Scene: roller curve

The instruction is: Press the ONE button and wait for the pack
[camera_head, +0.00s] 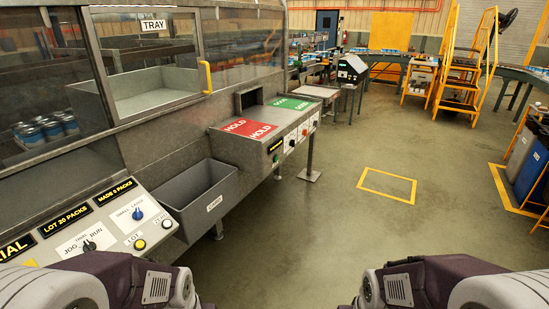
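A sloping control panel (95,228) is at the lower left on the front of the big grey machine. It carries a yellow button (139,244) that seems labelled LOT and a pale button (167,224) whose small label I cannot read for sure. A black JOG/RUN knob (89,245) and a blue SMALL/LARGE knob (137,214) sit beside them. A black display reads MADE 0 PACKS (115,192), though the digit is small. No button clearly reads ONE. No loose pack shows in the grey bin (200,190). Only my arm links show at the bottom; both grippers are out of view.
Red HOLD (249,128) and green GOOD (291,104) pads lie on a shelf right of the bin. Open floor (310,230) lies right, with yellow stairs (470,70) beyond.

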